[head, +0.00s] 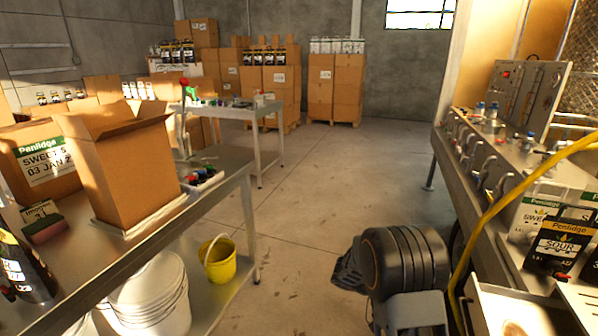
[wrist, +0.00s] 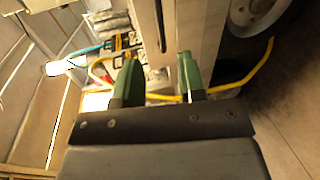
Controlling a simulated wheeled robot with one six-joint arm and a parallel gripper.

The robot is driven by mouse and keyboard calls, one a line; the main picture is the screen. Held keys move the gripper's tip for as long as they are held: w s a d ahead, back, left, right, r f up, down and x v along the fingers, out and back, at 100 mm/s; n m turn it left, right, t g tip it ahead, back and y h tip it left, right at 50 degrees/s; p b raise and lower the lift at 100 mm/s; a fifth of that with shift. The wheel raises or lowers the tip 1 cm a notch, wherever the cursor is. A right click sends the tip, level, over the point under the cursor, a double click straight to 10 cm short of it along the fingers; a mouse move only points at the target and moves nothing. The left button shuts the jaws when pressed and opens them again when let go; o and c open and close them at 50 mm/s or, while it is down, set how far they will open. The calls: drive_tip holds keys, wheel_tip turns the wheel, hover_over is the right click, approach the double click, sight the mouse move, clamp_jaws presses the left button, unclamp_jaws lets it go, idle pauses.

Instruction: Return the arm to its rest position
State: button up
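My gripper (wrist: 158,66) shows in the wrist view with its two green fingers apart and nothing between them. The fingers point toward the side of a bench or trailer, with a wheel beyond at the upper right. In the head view, a dark rounded part of my arm (head: 400,262) is low over the floor between the left table and the right counter. My gripper's fingers are hidden in the head view.
A steel table (head: 215,205) on the left carries an open cardboard box (head: 125,165). A yellow bucket (head: 218,258) stands on its lower shelf. The right counter (head: 500,165) holds taps, labelled pouches (head: 562,245) and a yellow hose (head: 490,215). The middle floor (head: 335,170) is clear.

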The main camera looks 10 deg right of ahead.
drive_tip(key=s+a+f+n+y, duration=0.3)
drive_tip(key=f+y, duration=0.1)
drive_tip(key=s+a+r+n+t+y+p, duration=0.2)
drive_tip(key=s+a+r+t+y+p, duration=0.15)
drive_tip(key=a+r+y, duration=0.2)
drive_tip(key=s+a+r+t+y+p, duration=0.1)
drive_tip(key=a+r+t+y+p, duration=0.1)
drive_tip(key=r, duration=0.7)
drive_tip(key=s+a+r+t+y+p, duration=0.1)
drive_tip(key=a+r+t+p, duration=0.4)
drive_tip(key=r, duration=0.5)
drive_tip(key=shift+s+a+r+y+p, duration=0.2)
drive_tip(key=shift+s+a+y+p, duration=0.15)
drive_tip(key=shift+a+y+p, duration=0.65)
drive_tip(key=shift+a+h, duration=0.1)
drive_tip(key=shift+h, duration=0.25)
